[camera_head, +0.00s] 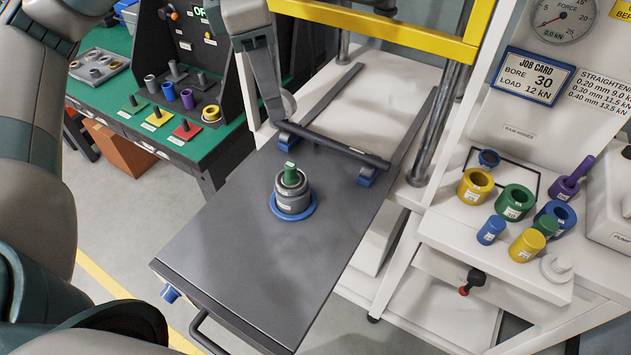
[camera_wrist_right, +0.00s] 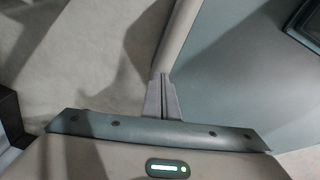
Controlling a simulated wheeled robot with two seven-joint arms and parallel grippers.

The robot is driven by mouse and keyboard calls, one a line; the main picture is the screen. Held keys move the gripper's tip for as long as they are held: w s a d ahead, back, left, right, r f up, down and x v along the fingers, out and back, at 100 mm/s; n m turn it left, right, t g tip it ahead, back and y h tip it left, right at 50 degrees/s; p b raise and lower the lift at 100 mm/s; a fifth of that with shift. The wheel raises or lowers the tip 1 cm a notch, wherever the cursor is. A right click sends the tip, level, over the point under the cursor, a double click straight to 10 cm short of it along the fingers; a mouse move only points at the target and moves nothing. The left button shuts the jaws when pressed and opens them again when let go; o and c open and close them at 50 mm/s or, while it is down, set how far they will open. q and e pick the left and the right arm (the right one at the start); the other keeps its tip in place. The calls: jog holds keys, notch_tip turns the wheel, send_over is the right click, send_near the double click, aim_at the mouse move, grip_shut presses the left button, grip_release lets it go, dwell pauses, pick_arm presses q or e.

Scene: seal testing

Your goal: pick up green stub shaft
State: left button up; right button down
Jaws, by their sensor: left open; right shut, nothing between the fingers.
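A green shaft (camera_head: 291,174) stands upright in a grey sleeve (camera_head: 293,193) on a blue ring (camera_head: 305,211), on the dark sliding plate. Another short green cylinder (camera_head: 546,225) stands among coloured parts on the white shelf at right; I cannot tell which is the stub shaft. My left gripper (camera_head: 278,116) reaches down from the top, behind and left of the sleeve. It is empty and apart from the green shaft; its fingers overlap in view. My right gripper (camera_wrist_right: 163,98) is shut and empty in the right wrist view, away from these parts.
The dark plate (camera_head: 235,245) is otherwise mostly clear, with a black bar (camera_head: 335,147) across its far end. A yellow crossbeam (camera_head: 385,24) and steel posts stand behind. Rings and cylinders crowd the white shelf (camera_head: 455,228). A green table (camera_head: 205,145) holds more parts.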

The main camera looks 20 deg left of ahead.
pick_arm(q)
jog(key=p, duration=0.2)
send_near(289, 164)
jog(key=f, duration=0.1)
jog(key=f+p, duration=0.1)
jog(key=d+f+p, duration=0.1)
jog(key=f, duration=0.1)
jog(key=shift+w, duration=0.35)
jog(key=shift+f, duration=0.55)
jog(key=shift+f+p, duration=0.75)
jog(key=shift+p, duration=0.2)
notch_tip(289, 164, down, 3)
jog(key=shift+w+d+r+p, duration=0.1)
jog(key=shift+p, duration=0.65)
jog(key=shift+w+f, duration=0.1)
jog(key=shift+f, duration=0.4)
pick_arm(e)
notch_tip(289, 164, up, 7)
jog(key=s, duration=0.1)
pick_arm(q)
jog(key=shift+c, duration=0.3)
pick_arm(e)
jog(key=shift+s+a+r, duration=0.1)
